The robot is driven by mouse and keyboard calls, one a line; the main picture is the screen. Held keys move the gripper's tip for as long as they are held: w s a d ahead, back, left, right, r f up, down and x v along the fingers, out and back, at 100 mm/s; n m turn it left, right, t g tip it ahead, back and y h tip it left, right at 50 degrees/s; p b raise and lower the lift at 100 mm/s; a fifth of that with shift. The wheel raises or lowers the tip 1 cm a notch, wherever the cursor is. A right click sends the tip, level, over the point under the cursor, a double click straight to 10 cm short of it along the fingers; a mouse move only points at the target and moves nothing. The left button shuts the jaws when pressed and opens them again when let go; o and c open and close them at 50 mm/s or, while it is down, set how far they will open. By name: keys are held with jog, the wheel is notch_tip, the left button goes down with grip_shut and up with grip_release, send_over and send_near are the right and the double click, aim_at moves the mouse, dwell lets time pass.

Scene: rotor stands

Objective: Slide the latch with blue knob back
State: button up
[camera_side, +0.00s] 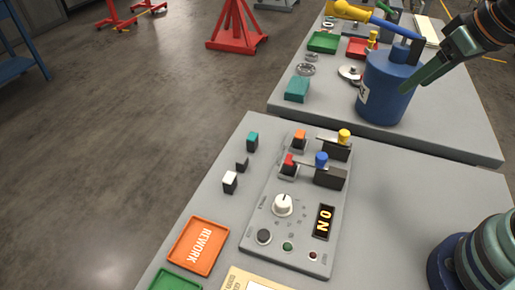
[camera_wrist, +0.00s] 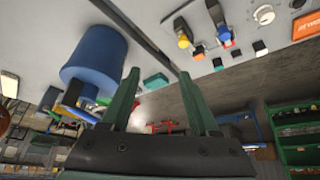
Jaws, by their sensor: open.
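The blue knob (camera_side: 321,159) stands upright on a latch of the grey control panel (camera_side: 262,215) in the side view. A thin bar runs from it toward a red-topped block (camera_side: 289,161); a dark block (camera_side: 331,178) sits at its right. The blue knob also shows near the top of the wrist view (camera_wrist: 226,43). A second latch with a yellow knob (camera_side: 344,135) lies just behind it. My gripper (camera_side: 418,76) is at the upper right, raised and apart from the latches, beside the blue canister. Its two green fingers are spread and empty in the wrist view (camera_wrist: 160,75).
The blue canister (camera_side: 383,90) stands on the far table near my gripper. A ribbed blue-green part (camera_side: 485,255) stands at right.

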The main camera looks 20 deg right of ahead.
jog(key=w+a+f+n+g, duration=0.1)
jog(key=w+a+n+g, duration=0.25)
jog(key=a+n, duration=0.45)
jog(key=n+g, duration=0.2)
jog(key=n, duration=0.2)
send_near(322, 155)
notch_tip(322, 155, down, 8)
jog(key=shift+s+f, duration=0.1)
jog(key=shift+f, duration=0.1)
grip_shut()
dwell(1.1)
